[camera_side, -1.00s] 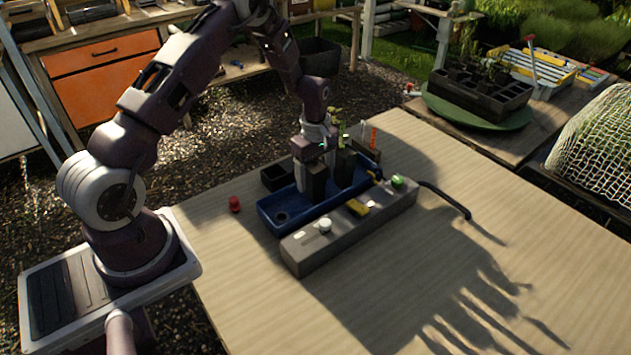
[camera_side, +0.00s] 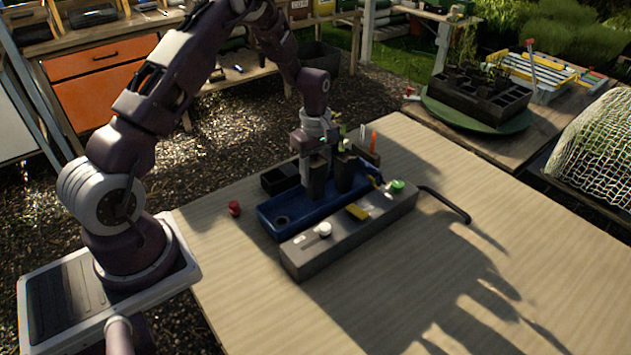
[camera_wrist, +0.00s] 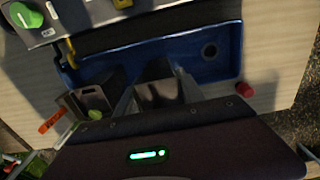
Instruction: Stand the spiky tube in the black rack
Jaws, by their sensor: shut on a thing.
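My gripper (camera_side: 318,158) points down over the blue tray and is shut on a dark square tube (camera_side: 317,183). The tube looks upright in the tray; I cannot tell whether its base touches the floor. The wrist view also shows this dark tube (camera_wrist: 157,85) between my fingers, with a little green beside it. A second dark square tube (camera_side: 344,174) stands just right of it with green leaves at its top. Which plant is spiky is too small to tell. A black open box (camera_side: 280,179), possibly the rack, sits behind the tray's left part.
The blue tray (camera_side: 270,222) has a round drain at its near left end. A grey block (camera_side: 300,262) with white, yellow and green parts lies along its front. A red knob (camera_side: 234,208) is at left, a black bent pipe (camera_side: 445,203) at right. The front table is clear.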

